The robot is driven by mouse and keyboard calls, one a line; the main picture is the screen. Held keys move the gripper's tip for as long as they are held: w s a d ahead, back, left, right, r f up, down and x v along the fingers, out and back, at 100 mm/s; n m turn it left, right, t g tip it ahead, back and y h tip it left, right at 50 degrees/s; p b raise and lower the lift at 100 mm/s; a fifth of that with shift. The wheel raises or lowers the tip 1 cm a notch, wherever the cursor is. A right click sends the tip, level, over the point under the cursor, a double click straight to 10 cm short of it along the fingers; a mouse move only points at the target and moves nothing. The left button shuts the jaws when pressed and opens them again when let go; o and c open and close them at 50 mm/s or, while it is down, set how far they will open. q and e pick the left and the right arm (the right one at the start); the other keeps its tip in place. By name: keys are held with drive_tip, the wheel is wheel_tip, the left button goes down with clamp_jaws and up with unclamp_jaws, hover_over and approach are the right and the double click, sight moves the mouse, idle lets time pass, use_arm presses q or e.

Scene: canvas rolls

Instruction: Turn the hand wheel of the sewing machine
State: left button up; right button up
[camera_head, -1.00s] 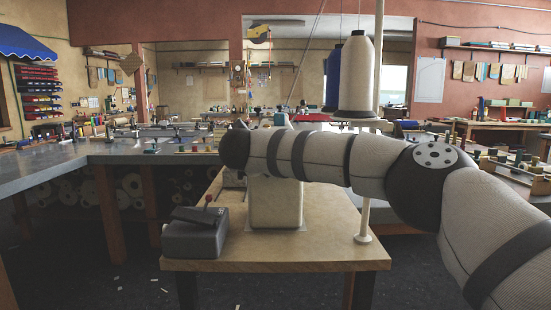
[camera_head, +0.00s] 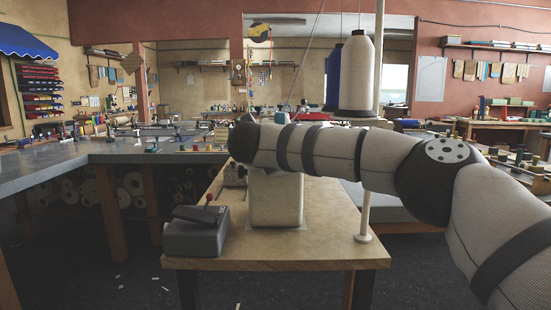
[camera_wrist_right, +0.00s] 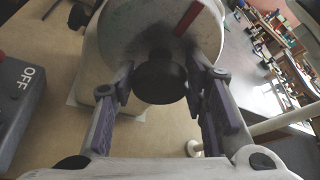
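The sewing machine's pale body (camera_head: 275,203) stands on a wooden table, its upper part hidden behind my right arm in the head view. In the right wrist view the hand wheel (camera_wrist_right: 150,22) is a grey disc with a red mark and a dark round hub (camera_wrist_right: 160,80) facing me. My right gripper (camera_wrist_right: 161,82) is open, with one finger on each side of the hub. Whether the pads touch the hub I cannot tell. In the head view this gripper is hidden behind my arm. My left gripper is in neither view.
A grey switch box (camera_head: 195,232) with a red-tipped lever sits at the table's front left; its OFF label shows in the right wrist view (camera_wrist_right: 24,78). A pole (camera_head: 364,218) with white (camera_head: 357,75) and blue thread cones stands right of the machine. The table front (camera_head: 275,255) is bare.

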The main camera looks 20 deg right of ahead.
drive_tip(key=shift+o, duration=1)
drive_tip(key=v, duration=1.2)
